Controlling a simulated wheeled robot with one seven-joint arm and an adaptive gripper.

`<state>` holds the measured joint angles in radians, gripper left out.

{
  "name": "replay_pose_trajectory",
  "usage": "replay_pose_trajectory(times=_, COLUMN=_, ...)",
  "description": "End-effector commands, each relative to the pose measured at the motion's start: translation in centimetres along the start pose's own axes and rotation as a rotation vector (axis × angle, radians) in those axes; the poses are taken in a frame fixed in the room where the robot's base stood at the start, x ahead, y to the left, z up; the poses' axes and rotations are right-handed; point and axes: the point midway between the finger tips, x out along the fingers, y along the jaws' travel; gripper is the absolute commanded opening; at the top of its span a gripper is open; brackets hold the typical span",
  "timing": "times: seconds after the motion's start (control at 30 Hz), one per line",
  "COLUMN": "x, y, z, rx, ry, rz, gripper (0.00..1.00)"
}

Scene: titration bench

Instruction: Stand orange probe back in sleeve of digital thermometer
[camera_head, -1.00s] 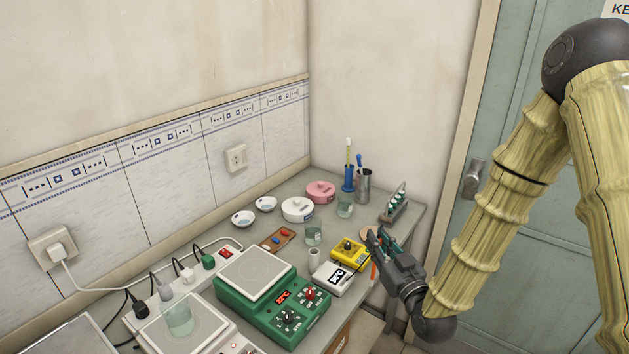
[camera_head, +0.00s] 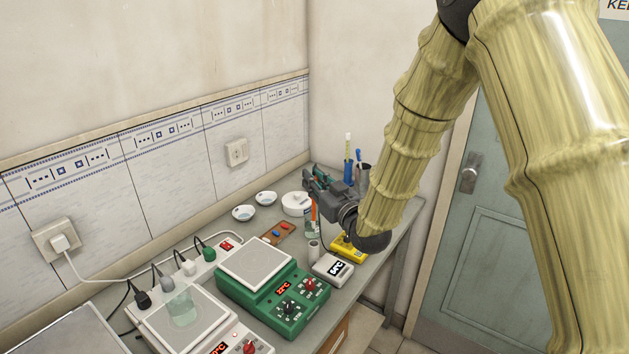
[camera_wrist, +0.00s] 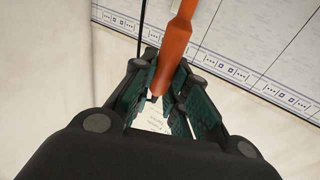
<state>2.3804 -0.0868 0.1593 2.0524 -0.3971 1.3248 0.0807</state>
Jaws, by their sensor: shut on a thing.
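The orange probe (camera_head: 314,211) is in the jaws of my gripper (camera_head: 318,184). In the head view its orange part hangs below the jaws, above the bench. In the wrist view the orange probe (camera_wrist: 175,45) runs from between the green-padded fingers (camera_wrist: 163,97) toward the top of the picture. The digital thermometer (camera_head: 333,267), a white box with a °C display, lies near the front edge of the bench. A small grey upright cylinder, apparently its sleeve (camera_head: 313,252), stands at its back left, below and apart from the probe.
The yellow meter (camera_head: 345,246) sits right of the thermometer, partly behind my arm. The green hotplate (camera_head: 288,311) is to its left. A clear beaker (camera_head: 311,229) stands behind the probe.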

Motion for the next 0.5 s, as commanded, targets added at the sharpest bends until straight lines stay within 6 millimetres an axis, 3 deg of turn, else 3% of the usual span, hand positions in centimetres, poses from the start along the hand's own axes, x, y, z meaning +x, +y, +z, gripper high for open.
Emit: replay_pose_trajectory(times=0.5, x=-0.2, y=0.0, z=2.6, rx=0.0, ry=0.0, rz=0.0, gripper=0.0)
